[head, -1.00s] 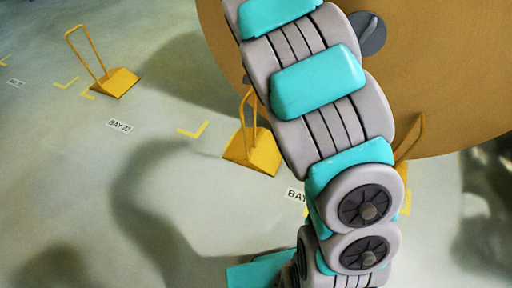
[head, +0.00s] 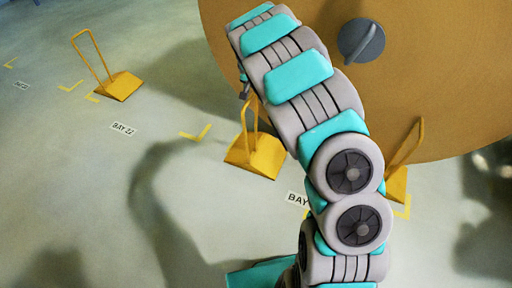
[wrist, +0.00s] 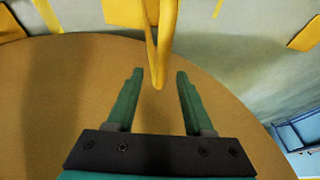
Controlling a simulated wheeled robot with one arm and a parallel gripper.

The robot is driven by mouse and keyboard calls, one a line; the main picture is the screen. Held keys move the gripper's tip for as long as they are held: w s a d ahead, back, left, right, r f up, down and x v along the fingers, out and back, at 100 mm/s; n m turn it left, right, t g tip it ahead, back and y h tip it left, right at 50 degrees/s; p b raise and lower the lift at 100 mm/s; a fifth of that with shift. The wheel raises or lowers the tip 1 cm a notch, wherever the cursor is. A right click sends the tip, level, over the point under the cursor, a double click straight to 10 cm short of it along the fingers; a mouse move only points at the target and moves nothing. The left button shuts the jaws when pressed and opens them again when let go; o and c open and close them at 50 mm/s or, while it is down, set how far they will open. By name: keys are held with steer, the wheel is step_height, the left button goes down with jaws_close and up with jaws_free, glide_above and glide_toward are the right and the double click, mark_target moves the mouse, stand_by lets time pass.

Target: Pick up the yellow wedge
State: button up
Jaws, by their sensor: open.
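A yellow wedge with an upright loop handle (head: 256,155) stands on the floor left of my arm, close to the big brown roll. My gripper (wrist: 160,72) is open, with two green fingers apart in the wrist view. That view shows a yellow handle (wrist: 158,45) reaching down between the fingertips, its wedge body (wrist: 124,12) at the top edge. In the head view only a dark bit of the gripper (head: 244,90) shows, by the handle's top. Two similar yellow wedges stand at left (head: 119,86) and right (head: 396,185).
The large brown kraft roll (head: 440,80), with a grey knob (head: 361,41), fills the upper right. Yellow corner marks and a BAY 22 label (head: 123,129) lie on the pale floor. The floor at left is mostly clear. A blue frame (wrist: 298,130) shows in the wrist view.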

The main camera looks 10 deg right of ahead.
steer(key=shift+x, duration=1.05)
jaws_close()
stand_by(0.6)
